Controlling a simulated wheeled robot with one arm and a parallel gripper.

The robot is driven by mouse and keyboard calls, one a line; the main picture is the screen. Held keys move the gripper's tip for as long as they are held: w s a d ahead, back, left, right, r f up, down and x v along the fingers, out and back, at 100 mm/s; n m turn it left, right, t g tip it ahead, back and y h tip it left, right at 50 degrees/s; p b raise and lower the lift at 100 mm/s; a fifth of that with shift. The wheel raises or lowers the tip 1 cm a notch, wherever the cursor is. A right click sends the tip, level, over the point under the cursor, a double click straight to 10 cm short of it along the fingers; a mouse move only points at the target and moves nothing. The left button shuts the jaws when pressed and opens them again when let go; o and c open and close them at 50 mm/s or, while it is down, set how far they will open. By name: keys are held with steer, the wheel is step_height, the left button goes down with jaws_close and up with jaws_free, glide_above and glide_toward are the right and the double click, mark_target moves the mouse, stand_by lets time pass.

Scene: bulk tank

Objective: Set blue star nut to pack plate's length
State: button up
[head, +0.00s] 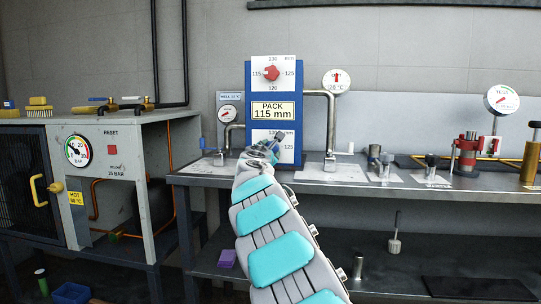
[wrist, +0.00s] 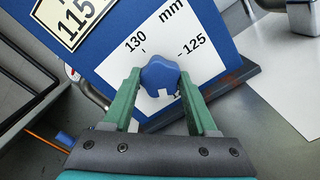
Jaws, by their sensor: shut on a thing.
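The pack plate (head: 273,110) on the blue panel reads "PACK 115 mm"; part of it shows in the wrist view (wrist: 72,18). The blue star nut (wrist: 160,73) sits on a white scale card (wrist: 203,62) below that plate. My gripper (wrist: 160,84) is shut on the nut, one green finger on each side. The marks 130, upper left of the nut, and 125, upper right, are readable. A label at lower right is partly hidden; 115 is not visible. A small white mark on the nut points down in the wrist view. In the head view, my gripper (head: 275,145) covers the nut.
A red star nut (head: 271,73) sits on the upper scale card. Gauges (head: 229,114) and (head: 336,81) flank the panel, with grey pipes (head: 331,140) near it. A red fixture (head: 467,155) and small parts stand on the bench to the right.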

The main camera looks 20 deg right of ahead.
steer(key=m+b, duration=0.1)
steer(key=m, duration=0.1)
steer(key=m+b, duration=0.2)
steer(key=shift+f+m, duration=0.2)
steer(key=shift+m, duration=0.1)
steer(key=m+b, duration=0.3)
steer(key=shift+f+m, duration=0.15)
steer(key=shift+m, duration=0.25)
steer(key=shift+r+m+b, duration=0.2)
steer(key=shift+m+b, duration=1.2)
steer(key=shift+m, duration=0.7)
steer(key=o, duration=1.4)
steer(key=shift+r, duration=0.1)
steer(key=shift+c, duration=0.2)
